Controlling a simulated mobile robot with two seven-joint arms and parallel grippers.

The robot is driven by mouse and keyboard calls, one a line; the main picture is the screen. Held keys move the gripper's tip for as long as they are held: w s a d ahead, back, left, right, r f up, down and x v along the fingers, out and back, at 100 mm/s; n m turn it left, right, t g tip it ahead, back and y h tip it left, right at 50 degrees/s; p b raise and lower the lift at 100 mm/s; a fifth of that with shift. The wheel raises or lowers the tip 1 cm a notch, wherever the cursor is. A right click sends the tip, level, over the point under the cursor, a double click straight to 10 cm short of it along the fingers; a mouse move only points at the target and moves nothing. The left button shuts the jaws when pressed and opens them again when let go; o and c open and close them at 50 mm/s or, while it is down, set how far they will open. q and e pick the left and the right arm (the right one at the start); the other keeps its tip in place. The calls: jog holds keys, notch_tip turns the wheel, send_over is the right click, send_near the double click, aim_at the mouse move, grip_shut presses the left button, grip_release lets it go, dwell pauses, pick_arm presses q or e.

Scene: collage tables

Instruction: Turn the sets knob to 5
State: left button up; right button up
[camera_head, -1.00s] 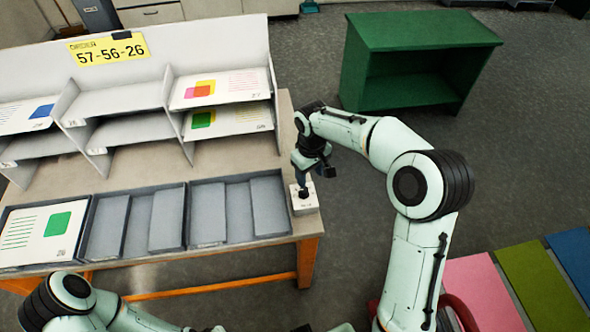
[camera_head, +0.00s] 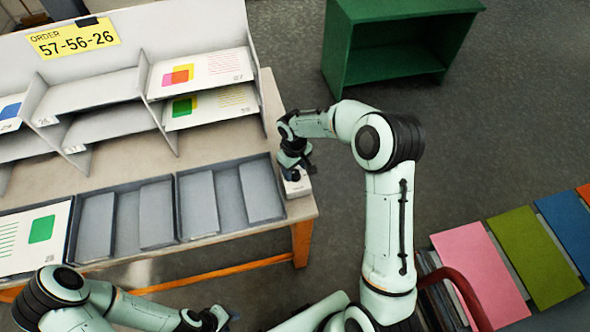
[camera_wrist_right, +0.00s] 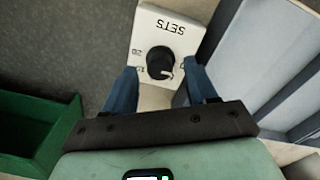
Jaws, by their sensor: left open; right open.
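The sets knob (camera_wrist_right: 160,62) is a black dial with a pale pointer mark, on a white box (camera_wrist_right: 185,22) lettered SETS. In the right wrist view the pointer lies toward the lower right of the dial. The box (camera_head: 297,187) sits at the table's right front corner in the head view. My right gripper (camera_wrist_right: 153,88) is open, with its fingers on either side of the knob's near part; I cannot tell whether they touch it. In the head view my right gripper (camera_head: 295,172) hides the knob. My left gripper (camera_head: 222,318) is open and empty at the bottom, away from the table.
Grey trays (camera_head: 222,236) fill the table front beside the box, with a printed sheet (camera_head: 38,238) in the left one. A sorting rack (camera_head: 110,122) with sheets stands behind, under an order sign (camera_head: 75,38). A green shelf (camera_head: 398,12) stands on the floor beyond.

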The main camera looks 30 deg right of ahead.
jog(key=shift+f, duration=0.65)
jog(key=c, duration=1.1)
jog(key=shift+o, duration=0.2)
pick_arm(q)
jog(key=shift+s+f, duration=0.1)
jog(key=shift+f, duration=0.05)
